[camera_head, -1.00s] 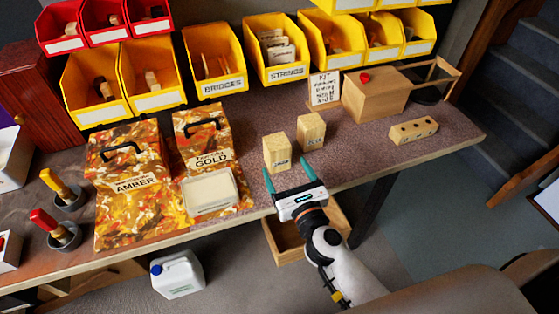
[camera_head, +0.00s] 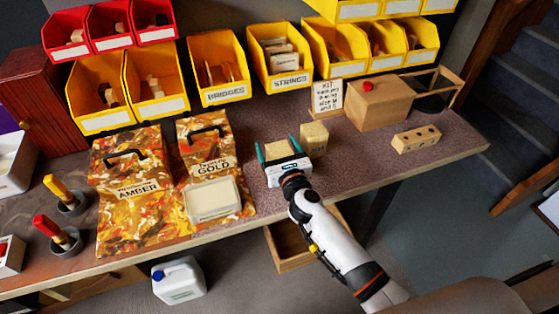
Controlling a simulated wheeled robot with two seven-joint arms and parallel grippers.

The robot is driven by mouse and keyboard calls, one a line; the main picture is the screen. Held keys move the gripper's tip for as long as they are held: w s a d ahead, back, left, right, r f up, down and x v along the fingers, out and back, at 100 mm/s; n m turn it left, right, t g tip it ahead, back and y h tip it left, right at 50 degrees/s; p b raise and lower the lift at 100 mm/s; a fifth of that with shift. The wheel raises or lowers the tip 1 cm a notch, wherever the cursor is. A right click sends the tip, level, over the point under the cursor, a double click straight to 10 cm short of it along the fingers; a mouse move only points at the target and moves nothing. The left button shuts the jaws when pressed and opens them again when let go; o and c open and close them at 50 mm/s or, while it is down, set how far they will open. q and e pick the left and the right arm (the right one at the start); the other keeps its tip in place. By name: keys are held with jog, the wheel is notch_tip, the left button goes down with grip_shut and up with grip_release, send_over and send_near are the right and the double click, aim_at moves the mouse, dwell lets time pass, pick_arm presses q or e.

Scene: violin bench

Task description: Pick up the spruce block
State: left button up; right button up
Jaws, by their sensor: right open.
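Two pale wooden blocks stand side by side on the bench, a left one (camera_head: 277,150) and a right one (camera_head: 314,138). Their labels are too small or hidden to read, so I cannot tell by label which is spruce. My right gripper (camera_head: 275,144) is open, with one green finger on each side of the left block. Its white body hides the lower front of that block. I cannot tell whether the fingers touch it. The right block stands upright just right of the right finger. My left gripper is not in view.
Behind are yellow bins (camera_head: 218,66), a sign (camera_head: 327,97) and a wooden box (camera_head: 379,103). A drilled block (camera_head: 416,139) lies right. Bare bench lies between.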

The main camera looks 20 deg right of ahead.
jog(key=c, duration=1.1)
jog(key=shift+r, duration=0.15)
jog(key=shift+c, duration=0.2)
